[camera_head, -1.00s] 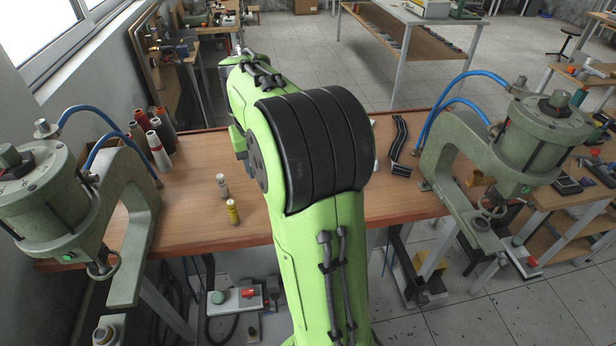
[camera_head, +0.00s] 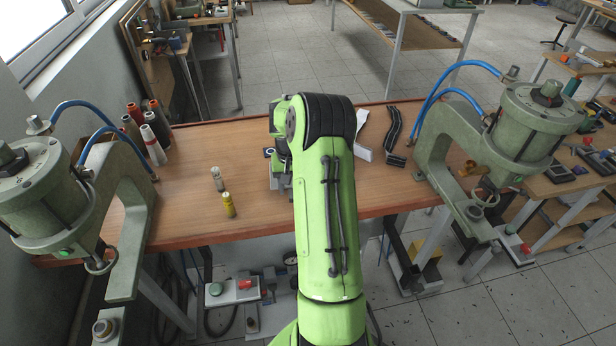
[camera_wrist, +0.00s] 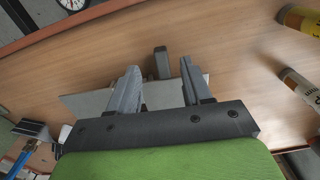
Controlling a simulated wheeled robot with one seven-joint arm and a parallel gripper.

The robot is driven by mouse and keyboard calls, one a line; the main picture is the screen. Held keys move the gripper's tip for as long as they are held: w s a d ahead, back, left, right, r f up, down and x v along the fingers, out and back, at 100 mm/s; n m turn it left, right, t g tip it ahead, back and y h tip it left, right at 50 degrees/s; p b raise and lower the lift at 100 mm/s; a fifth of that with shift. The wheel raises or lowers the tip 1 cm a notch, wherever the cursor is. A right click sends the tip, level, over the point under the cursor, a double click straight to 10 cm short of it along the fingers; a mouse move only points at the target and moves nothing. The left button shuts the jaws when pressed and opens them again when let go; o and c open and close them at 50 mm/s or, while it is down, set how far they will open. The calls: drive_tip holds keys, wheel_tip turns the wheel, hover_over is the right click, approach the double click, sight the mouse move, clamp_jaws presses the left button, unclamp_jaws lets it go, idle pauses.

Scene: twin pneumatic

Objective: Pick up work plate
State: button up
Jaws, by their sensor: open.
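The work plate (camera_wrist: 88,104) appears to be the flat grey plate on the wooden bench in the wrist view. A small upright grey block (camera_wrist: 160,62) shows beyond it, between the lines of my two fingers; I cannot tell whether it is part of the plate. My gripper (camera_wrist: 160,72) is open and empty, its fingers pointing over the plate on either side of the block. The gripper base hides part of the plate. In the head view my gripper (camera_head: 280,170) is low over the middle of the bench, partly hidden by my arm.
Two pneumatic presses stand at the left (camera_head: 125,200) and right (camera_head: 445,140) bench ends. Two small bottles (camera_head: 228,205) stand left of my gripper. Thread cones (camera_head: 152,145) stand at the back left. A white piece (camera_head: 363,152) and dark strips (camera_head: 392,132) lie right of my arm.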

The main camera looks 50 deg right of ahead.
sight(292, 195)
wheel_tip(292, 195, down, 3)
drive_tip(key=shift+w+f, duration=0.15)
clamp_jaws()
